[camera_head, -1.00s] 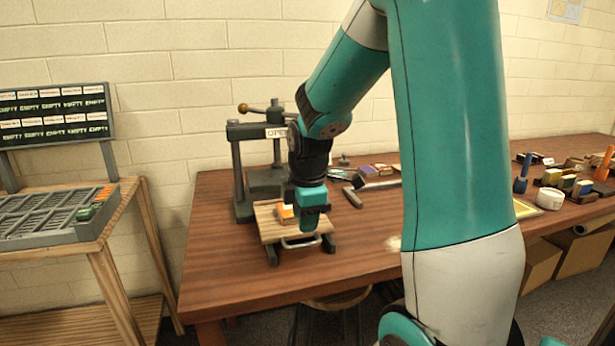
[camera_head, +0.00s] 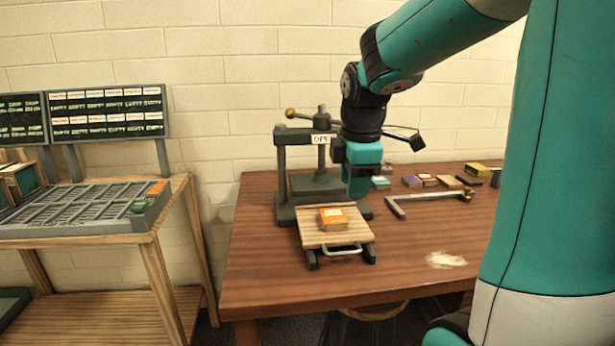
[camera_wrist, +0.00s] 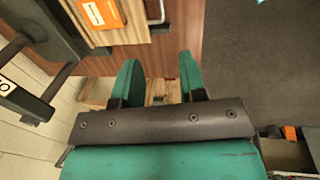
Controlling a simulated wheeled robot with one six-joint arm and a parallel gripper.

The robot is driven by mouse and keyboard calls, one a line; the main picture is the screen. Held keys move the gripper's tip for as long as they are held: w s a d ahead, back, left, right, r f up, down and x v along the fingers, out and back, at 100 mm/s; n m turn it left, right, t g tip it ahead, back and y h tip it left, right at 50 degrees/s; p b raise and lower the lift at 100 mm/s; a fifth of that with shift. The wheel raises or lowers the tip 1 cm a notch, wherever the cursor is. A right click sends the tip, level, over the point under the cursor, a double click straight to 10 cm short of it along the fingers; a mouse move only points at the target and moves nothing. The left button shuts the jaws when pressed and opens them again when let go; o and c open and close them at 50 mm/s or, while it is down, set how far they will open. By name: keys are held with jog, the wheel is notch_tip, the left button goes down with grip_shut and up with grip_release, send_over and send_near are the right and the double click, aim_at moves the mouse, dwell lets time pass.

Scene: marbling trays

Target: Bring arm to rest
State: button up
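My gripper (camera_head: 358,186) hangs pointing down at the right side of the press, above the table and to the right of the wooden press board. In the wrist view my gripper (camera_wrist: 160,78) shows its two teal fingers apart with nothing between them. An orange block with a white label (camera_head: 333,219) lies on the wooden board (camera_head: 313,238) of the press; it also shows at the top of the wrist view (camera_wrist: 99,13). The dark press (camera_head: 284,172) has a sign partly hidden by my arm, reading "OPE".
The wooden table (camera_head: 262,285) has clear room at its front left. A grey angle bracket (camera_head: 400,208), small coloured blocks (camera_head: 411,181) and a pale powdery patch (camera_head: 446,260) lie to the right. A wooden stand with a slotted grey rack (camera_head: 75,211) is at the left.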

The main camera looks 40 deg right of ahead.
jog(key=s+a+m+y+p, duration=0.2)
jog(key=s+a+y+p, duration=0.1)
jog(key=a, duration=1.4)
jog(key=s+a+m+g+y+p, duration=0.1)
jog(key=s+a+m+y, duration=0.1)
jog(key=s+a, duration=0.8)
jog(key=shift+s+a+r+m+g, duration=0.35)
jog(key=shift+s+a+m+g, duration=0.05)
jog(key=shift+a, duration=0.25)
